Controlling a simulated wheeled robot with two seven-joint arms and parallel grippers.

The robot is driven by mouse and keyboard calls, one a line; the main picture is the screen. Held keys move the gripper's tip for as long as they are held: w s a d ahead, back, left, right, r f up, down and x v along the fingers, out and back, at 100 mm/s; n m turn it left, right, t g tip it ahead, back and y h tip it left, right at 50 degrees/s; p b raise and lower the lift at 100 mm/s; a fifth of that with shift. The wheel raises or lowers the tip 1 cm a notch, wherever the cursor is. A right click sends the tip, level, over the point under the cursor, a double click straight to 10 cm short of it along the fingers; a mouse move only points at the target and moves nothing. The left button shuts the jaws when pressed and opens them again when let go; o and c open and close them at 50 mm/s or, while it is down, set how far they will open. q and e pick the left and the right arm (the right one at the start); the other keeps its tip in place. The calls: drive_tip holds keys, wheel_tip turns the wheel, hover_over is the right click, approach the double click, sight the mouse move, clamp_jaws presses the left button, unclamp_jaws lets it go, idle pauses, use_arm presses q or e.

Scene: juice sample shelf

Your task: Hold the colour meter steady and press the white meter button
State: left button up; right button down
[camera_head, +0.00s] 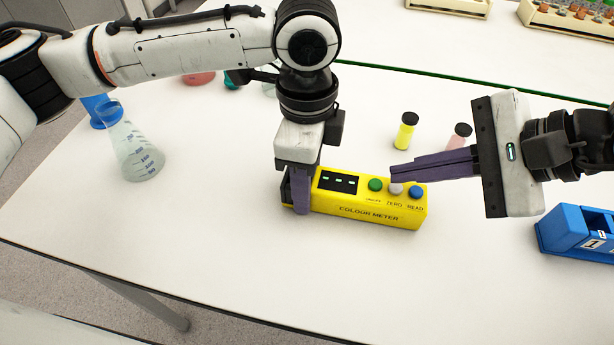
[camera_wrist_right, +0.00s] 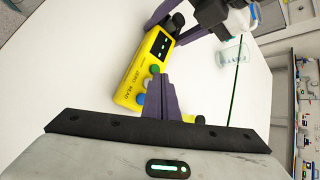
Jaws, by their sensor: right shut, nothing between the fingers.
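The yellow colour meter (camera_head: 345,208) lies on the white table with a dark display and a row of green, white and blue buttons; it also shows in the right wrist view (camera_wrist_right: 131,82). My left gripper (camera_head: 301,190) is shut around the meter's left end, its purple front finger against the front face. The white button (camera_head: 395,190), labelled ZERO, is between the green button (camera_head: 375,185) and the blue button (camera_head: 416,192). My right gripper (camera_head: 393,174) is shut and empty, its fingertips close to the white button. I cannot tell whether they touch it.
A yellow vial (camera_head: 404,134) and a pink vial (camera_head: 457,140) with black caps stand behind the meter. A blue holder (camera_head: 575,232) is at the right. A glass flask (camera_head: 137,150) stands at the left. The table in front of the meter is clear.

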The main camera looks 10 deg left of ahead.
sight(404, 194)
drive_tip(key=shift+f, duration=0.15)
idle(0.4)
drive_tip(key=shift+f, duration=0.35)
idle(0.3)
drive_tip(key=shift+r, duration=0.5)
wheel_tip(404, 194, up, 6)
idle(0.7)
idle(1.1)
use_arm(q)
drive_tip(key=o, duration=1.4)
